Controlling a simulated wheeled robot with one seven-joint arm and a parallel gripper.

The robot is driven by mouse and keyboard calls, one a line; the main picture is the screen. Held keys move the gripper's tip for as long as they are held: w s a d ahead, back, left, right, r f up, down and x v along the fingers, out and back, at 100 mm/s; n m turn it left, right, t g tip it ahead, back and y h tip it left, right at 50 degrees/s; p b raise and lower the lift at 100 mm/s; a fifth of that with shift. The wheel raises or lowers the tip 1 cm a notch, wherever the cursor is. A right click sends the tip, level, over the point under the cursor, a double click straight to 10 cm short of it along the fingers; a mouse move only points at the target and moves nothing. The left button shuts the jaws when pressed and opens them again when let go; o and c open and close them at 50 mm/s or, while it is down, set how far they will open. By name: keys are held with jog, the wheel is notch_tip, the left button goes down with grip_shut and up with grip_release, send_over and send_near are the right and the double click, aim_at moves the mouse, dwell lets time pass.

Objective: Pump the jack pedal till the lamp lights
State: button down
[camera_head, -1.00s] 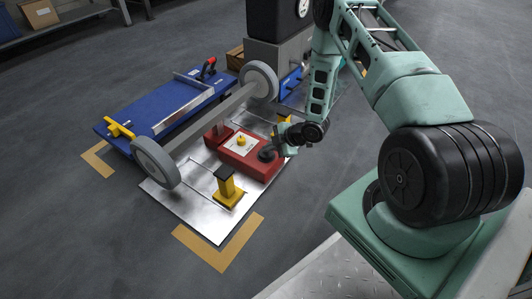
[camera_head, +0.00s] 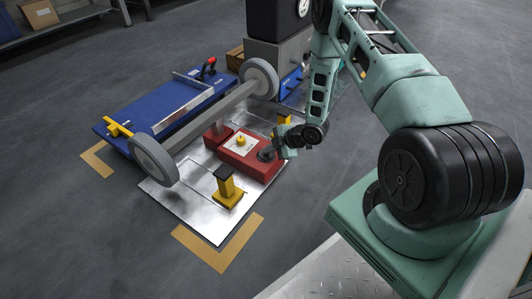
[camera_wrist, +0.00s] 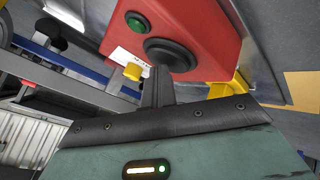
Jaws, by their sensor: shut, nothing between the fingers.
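The red jack (camera_head: 262,168) lies on a bright metal plate, under the wheeled axle (camera_head: 205,122). Its round black pedal (camera_head: 265,155) is at the jack's right end; the pedal (camera_wrist: 170,54) also shows large in the wrist view. A round green lamp (camera_wrist: 137,23) in a dark ring sits on the red top beside the pedal; whether it is lit is hard to tell. My gripper (camera_head: 273,151) is shut and empty, with its fingertips (camera_wrist: 158,72) at the pedal. Whether they touch it or press it down I cannot tell.
A yellow stand with a black top (camera_head: 228,188) is on the metal plate (camera_head: 205,222) in front of the jack. A blue platform (camera_head: 150,105) lies behind the axle. A grey cabinet with a gauge (camera_head: 278,52) stands at the back. The floor in front is clear.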

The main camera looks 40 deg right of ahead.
aim_at(269, 155)
jog(key=shift+f, duration=0.35)
jog(key=shift+r, duration=0.1)
dwell(0.4)
jog(key=shift+r+p, duration=1.15)
jog(key=shift+r, duration=0.15)
notch_tip(269, 155, up, 5)
jog(key=p, duration=0.4)
dwell(0.8)
